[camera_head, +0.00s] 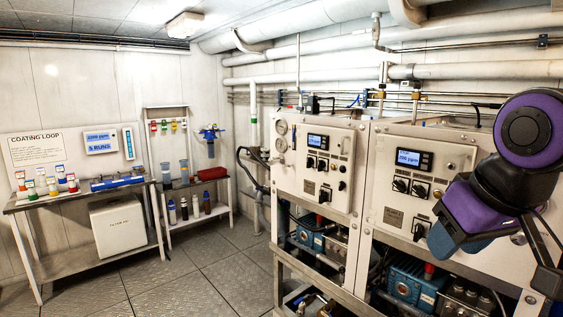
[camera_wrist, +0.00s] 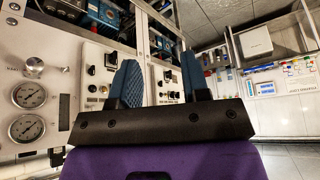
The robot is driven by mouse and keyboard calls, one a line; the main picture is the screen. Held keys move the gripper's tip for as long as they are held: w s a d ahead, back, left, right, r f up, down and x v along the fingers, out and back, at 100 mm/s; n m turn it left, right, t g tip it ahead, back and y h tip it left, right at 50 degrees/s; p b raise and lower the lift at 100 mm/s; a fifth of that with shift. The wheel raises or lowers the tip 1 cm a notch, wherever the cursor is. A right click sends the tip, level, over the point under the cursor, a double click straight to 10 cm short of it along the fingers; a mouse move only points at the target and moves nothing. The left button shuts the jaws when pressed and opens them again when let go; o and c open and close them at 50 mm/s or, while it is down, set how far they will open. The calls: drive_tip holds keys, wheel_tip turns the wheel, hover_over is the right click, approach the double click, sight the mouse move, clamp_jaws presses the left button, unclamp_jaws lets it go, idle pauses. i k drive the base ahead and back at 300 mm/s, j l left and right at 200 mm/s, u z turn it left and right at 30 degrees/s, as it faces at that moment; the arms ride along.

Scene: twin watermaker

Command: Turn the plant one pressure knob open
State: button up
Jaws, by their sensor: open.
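My gripper shows in the wrist view (camera_wrist: 160,62) with two blue fingers spread apart and nothing between them. I cannot read which panel is plant one.
Blue pumps (camera_head: 410,280) sit below the panels in a metal frame. A bench (camera_head: 95,190) with bottles and a white box stands at the left, beside a small shelf (camera_head: 190,183). Pipes run along the upper wall. The floor (camera_head: 200,265) between is clear.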

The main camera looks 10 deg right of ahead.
sight(272, 161)
drive_tip(key=i+j+u, duration=0.4)
drive_tip(key=i+u, duration=0.45)
